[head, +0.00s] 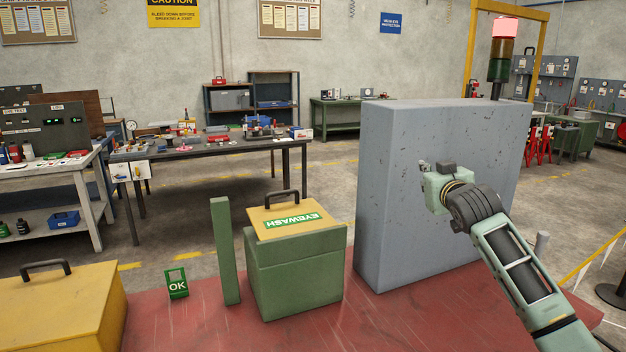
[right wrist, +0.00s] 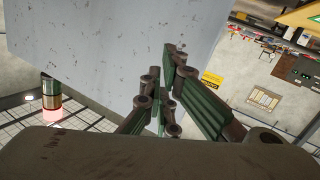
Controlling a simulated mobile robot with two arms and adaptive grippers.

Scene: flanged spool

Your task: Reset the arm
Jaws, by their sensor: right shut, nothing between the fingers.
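My right arm comes in from the lower right in the head view, and its gripper (head: 425,168) is raised in front of the big grey block (head: 400,190). The gripper is shut and empty. In the right wrist view the green finger pads (right wrist: 168,88) come together against the grey block's face (right wrist: 100,50) behind them. I cannot tell whether the fingertips touch the block. My left gripper is in neither view. No flanged spool can be made out.
On the red tabletop (head: 200,325) stand a green box with a yellow eyewash lid (head: 295,275), a green upright post (head: 225,250), an OK sign (head: 177,284) and a yellow case (head: 65,310). Workbenches stand farther back.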

